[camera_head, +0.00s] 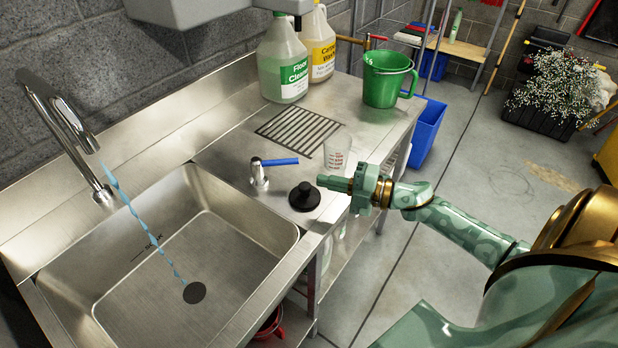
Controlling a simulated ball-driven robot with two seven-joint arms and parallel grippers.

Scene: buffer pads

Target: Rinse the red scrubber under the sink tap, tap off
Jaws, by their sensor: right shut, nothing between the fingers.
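Water (148,232) runs in a thin blue stream from the curved metal tap (62,120) into the steel sink (120,290), down to the dark drain (194,292). A small metal fitting with a blue lever (280,161) stands on the counter right of the sink. No red scrubber can be made out in or beside the sink. My right gripper (330,183) is shut and empty over the counter's front edge, pointing left, just right of a black knobbed disc (304,197). My left gripper is not in view.
A clear measuring cup (337,153) stands behind my right gripper, near a slotted drain grate (298,131). Two cleaner jugs (282,62) and a green bucket (387,80) stand at the back. A red object (269,325) shows partly below the counter.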

